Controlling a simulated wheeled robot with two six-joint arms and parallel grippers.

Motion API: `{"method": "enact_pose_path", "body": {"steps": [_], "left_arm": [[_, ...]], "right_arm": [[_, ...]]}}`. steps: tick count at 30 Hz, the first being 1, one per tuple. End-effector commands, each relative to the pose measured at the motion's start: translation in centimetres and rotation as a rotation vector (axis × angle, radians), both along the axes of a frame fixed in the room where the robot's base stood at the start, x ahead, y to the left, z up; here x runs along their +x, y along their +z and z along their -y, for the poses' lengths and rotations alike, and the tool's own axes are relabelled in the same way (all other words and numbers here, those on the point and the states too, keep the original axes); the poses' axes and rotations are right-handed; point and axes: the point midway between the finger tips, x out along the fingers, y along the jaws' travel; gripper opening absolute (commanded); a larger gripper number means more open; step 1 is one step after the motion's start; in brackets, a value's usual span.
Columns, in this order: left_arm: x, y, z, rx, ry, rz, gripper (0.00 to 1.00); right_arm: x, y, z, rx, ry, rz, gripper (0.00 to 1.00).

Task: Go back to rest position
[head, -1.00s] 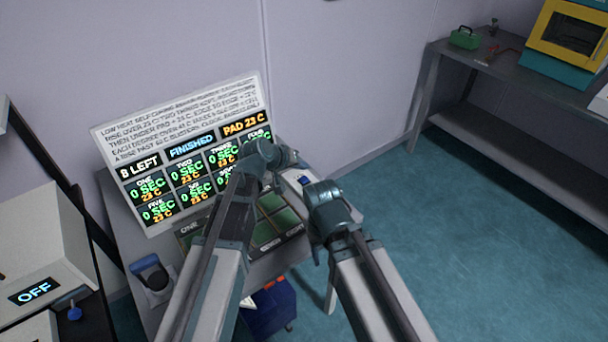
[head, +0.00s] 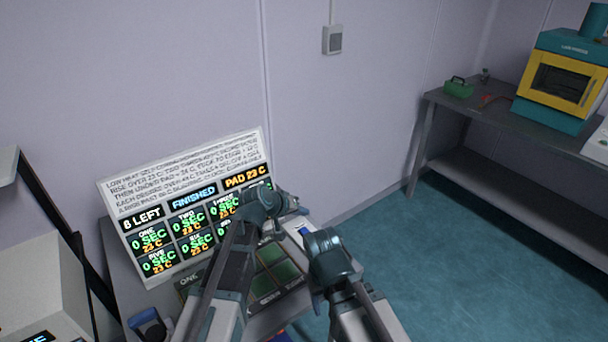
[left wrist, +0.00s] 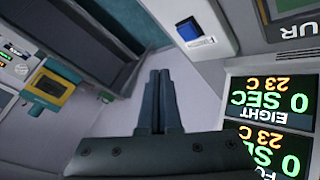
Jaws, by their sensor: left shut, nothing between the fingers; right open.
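My left gripper (head: 292,205) is in front of the lower right part of the display board, over the bench. In the left wrist view its two dark fingers (left wrist: 160,75) are together with nothing between them. My right gripper (head: 318,262) is lower and to the right, by the right edge of the bench. It is open, though its fingers are mostly hidden behind its wrist. Both arms reach forward from the bottom of the head view.
The display board (head: 190,208) reads "FINISHED" and "PAD 23 C". Green pads (head: 275,272) lie on the bench below it. A blue button (left wrist: 188,30) is near the left fingers. The floor (head: 450,260) at right is clear.

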Motion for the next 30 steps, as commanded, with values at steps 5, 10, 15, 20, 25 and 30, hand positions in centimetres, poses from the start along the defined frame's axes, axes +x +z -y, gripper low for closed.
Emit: {"method": "enact_pose_path", "body": {"steps": [5, 10, 15, 20, 25, 30], "left_arm": [[-2.6, -0.7, 0.5, 0.057, -0.048, -0.043, 0.0], [-12.0, -3.3, 0.5, 0.294, -0.201, -0.214, 0.0], [-20.4, -4.5, -2.3, 0.549, -0.304, -0.392, 0.0], [-24.8, -4.3, -4.6, 0.702, -0.335, -0.497, 0.0], [-25.9, -4.2, -5.5, 0.75, -0.339, -0.53, 0.0], [-25.8, -4.2, -5.4, 0.75, -0.339, -0.53, 0.0]], "right_arm": [[0.0, 0.3, 0.0, 0.0, 0.0, 0.0, 0.62], [0.0, 1.3, 0.0, 0.0, 0.0, 0.0, 0.62], [0.0, 2.0, 0.0, 0.0, 0.0, 0.0, 0.62], [0.0, 2.3, 0.0, 0.0, 0.0, 0.0, 0.62], [0.0, 2.3, 0.0, 0.0, 0.0, 0.0, 0.62], [0.0, 2.3, 0.0, 0.0, 0.0, 0.0, 0.62]]}}
